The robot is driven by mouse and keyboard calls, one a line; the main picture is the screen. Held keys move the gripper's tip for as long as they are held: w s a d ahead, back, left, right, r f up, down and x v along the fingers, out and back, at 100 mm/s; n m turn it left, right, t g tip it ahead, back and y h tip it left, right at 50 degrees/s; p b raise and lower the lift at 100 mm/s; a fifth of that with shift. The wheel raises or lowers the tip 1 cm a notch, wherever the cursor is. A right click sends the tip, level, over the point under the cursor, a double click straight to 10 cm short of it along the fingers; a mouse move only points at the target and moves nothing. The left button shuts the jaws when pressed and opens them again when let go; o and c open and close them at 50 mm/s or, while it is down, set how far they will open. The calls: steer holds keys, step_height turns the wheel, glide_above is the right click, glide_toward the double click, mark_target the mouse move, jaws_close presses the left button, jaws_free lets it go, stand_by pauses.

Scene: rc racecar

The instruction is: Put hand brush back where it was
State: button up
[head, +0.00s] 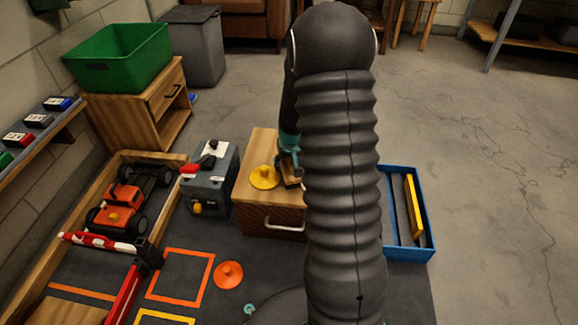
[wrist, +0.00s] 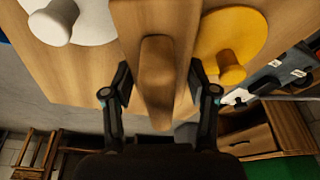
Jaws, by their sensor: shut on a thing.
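The hand brush (wrist: 157,70) is wooden. In the wrist view its rounded brown handle lies between the two dark fingers of my gripper (wrist: 158,88), which is shut on it. In the head view my gripper (head: 288,158) is over the top of the wooden drawer cabinet (head: 262,145), partly hidden by my arm. A small brown part of the brush (head: 291,183) shows just below it, right of the yellow knobbed disc (head: 264,177). I cannot tell whether the brush touches the cabinet top. Its bristles are hidden.
In the wrist view, a white knobbed disc (wrist: 62,20) is on the brush's other side. A blue tray (head: 428,240) with a yellow piece stands right of the cabinet. A grey control box (head: 211,180) stands left. A racecar (head: 125,207) sits farther left. Open floor lies right.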

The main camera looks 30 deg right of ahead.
steer(key=shift+f, duration=0.5)
steer(key=shift+f, duration=0.15)
steer(key=o, duration=1)
